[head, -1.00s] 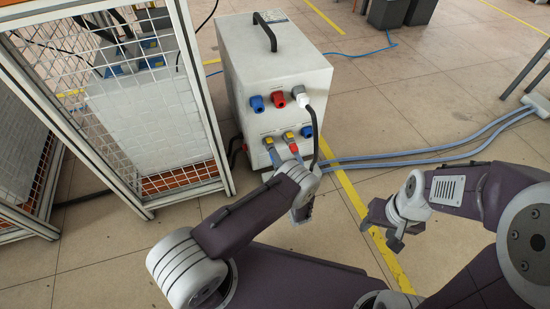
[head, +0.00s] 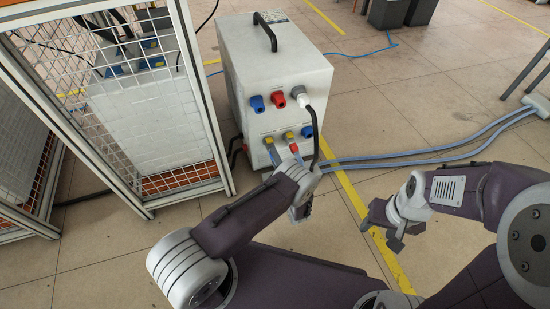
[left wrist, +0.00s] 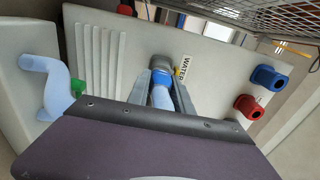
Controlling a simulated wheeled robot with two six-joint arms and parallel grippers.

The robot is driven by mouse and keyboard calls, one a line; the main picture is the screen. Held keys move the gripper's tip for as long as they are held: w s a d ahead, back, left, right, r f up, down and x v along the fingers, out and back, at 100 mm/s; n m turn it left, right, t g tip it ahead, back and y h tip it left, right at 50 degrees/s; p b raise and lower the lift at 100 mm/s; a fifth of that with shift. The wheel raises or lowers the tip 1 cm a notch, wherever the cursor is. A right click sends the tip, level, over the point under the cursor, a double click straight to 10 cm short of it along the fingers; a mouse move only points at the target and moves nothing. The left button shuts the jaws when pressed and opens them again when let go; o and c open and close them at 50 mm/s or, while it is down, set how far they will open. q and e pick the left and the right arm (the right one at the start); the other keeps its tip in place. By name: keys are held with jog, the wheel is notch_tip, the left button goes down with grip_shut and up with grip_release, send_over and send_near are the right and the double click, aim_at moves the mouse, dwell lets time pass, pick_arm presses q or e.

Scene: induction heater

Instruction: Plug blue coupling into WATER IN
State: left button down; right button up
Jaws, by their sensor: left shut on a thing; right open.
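The grey heater box (head: 285,75) stands at the centre of the head view. My left gripper (head: 277,157) is at the lower left of its front face, partly hidden by my own wrist. It is shut on the blue coupling, which shows between the fingers in the left wrist view (left wrist: 160,97). The coupling's front end meets a grey round port (left wrist: 161,65) beside a yellow-and-white label (left wrist: 184,66) reading WATER. I cannot tell how deep the coupling sits. My right gripper (head: 382,228) is open and empty, apart from the box at the right.
A mesh cage (head: 110,95) stands close at the left. Blue hoses (head: 440,158) lie on the floor at the right.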

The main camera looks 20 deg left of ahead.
pick_arm(q)
jog(key=shift+w+a, duration=0.15)
jog(key=shift+w, duration=0.15)
jog(key=c, duration=1.1)
grip_release()
jog(key=shift+o, duration=0.2)
jog(key=shift+s, duration=0.1)
jog(key=p+v, duration=0.5)
jog(key=v, duration=0.4)
